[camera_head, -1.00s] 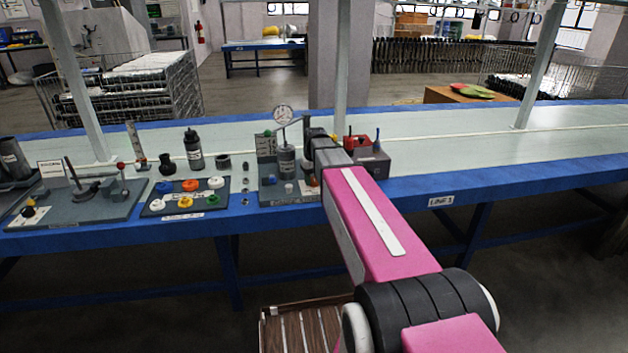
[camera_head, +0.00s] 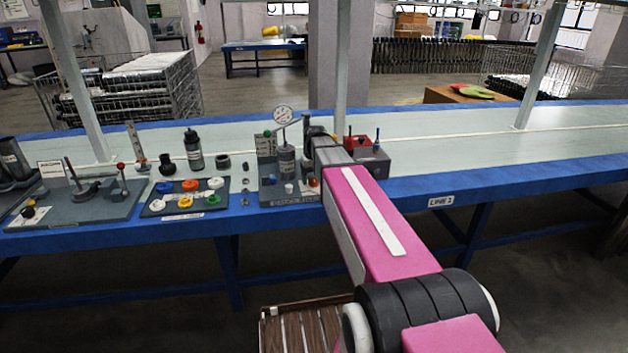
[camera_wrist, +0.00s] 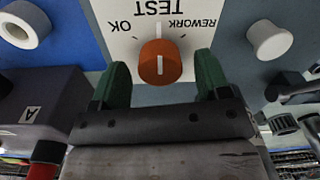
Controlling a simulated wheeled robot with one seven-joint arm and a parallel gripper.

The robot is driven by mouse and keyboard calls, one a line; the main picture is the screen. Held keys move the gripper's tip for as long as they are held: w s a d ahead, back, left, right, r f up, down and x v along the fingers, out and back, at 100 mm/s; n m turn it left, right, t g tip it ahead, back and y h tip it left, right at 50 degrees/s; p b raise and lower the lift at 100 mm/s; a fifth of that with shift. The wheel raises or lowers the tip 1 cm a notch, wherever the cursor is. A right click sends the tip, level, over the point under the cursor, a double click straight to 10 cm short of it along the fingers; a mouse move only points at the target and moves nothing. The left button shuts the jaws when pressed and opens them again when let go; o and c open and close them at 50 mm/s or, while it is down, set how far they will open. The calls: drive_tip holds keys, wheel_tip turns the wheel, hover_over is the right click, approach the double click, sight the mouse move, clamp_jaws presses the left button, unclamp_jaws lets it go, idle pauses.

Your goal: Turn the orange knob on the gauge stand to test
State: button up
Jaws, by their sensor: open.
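The orange knob (camera_wrist: 160,62) is in the middle of the wrist view, below an upside-down white label (camera_wrist: 160,18) reading OK, TEST and REWORK. The knob's white line stands about vertical in the picture, in line with TEST. My gripper (camera_wrist: 163,82) is open, with one green finger on each side of the knob. Gaps show between the fingers and the knob.
A grey box with red and blue tops (camera_head: 371,160) stands close right of my wrist. A dark tray of coloured rings (camera_head: 150,206) lies left of the stand. White cylindrical parts (camera_wrist: 270,40) show near the gripper. The bench farther right is clear.

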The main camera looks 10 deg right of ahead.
sight(315, 179)
wheel_tip(315, 179, up, 10)
drive_tip(key=shift+d, duration=0.15)
idle(0.3)
drive_tip(key=shift+r, duration=0.1)
